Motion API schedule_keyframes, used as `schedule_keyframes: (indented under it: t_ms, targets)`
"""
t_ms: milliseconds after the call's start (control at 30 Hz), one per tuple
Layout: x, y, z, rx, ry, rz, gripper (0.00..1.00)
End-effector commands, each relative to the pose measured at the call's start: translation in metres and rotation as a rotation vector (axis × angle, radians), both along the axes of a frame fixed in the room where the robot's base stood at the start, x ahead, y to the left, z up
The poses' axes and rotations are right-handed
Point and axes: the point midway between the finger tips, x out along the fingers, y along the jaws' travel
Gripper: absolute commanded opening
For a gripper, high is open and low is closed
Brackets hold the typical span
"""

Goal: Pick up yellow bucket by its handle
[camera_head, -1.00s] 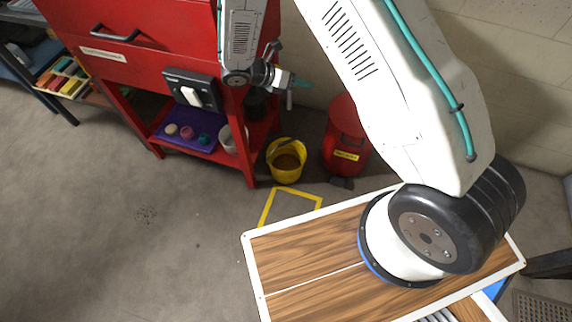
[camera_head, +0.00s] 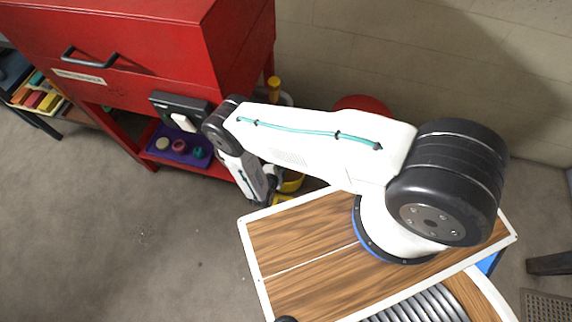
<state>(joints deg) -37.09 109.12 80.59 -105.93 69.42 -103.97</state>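The yellow bucket (camera_head: 293,185) stands on the floor beside the red cabinet. Only part of its yellow side shows, and my arm covers the rest. Its handle is hidden. My gripper (camera_head: 272,188) is low at the bucket's left, at the end of my downward-pointing forearm. It is dark and largely covered by my wrist, so its fingers cannot be made out. Whether it touches the bucket cannot be told.
The red cabinet (camera_head: 130,50) stands at the left, with a purple tray (camera_head: 178,146) on its lower shelf. A red container (camera_head: 362,104) is mostly behind my arm. My wood-patterned top fills the lower right. Open grey floor (camera_head: 120,240) lies at the left.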

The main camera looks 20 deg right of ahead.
Motion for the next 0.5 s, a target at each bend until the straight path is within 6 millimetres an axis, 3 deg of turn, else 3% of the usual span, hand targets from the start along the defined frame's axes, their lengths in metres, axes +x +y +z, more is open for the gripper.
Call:
schedule_keyframes:
  t_ms: [500]
  targets:
    - [0.039,-0.056,-0.028,-0.012,0.015,-0.009,0.41]
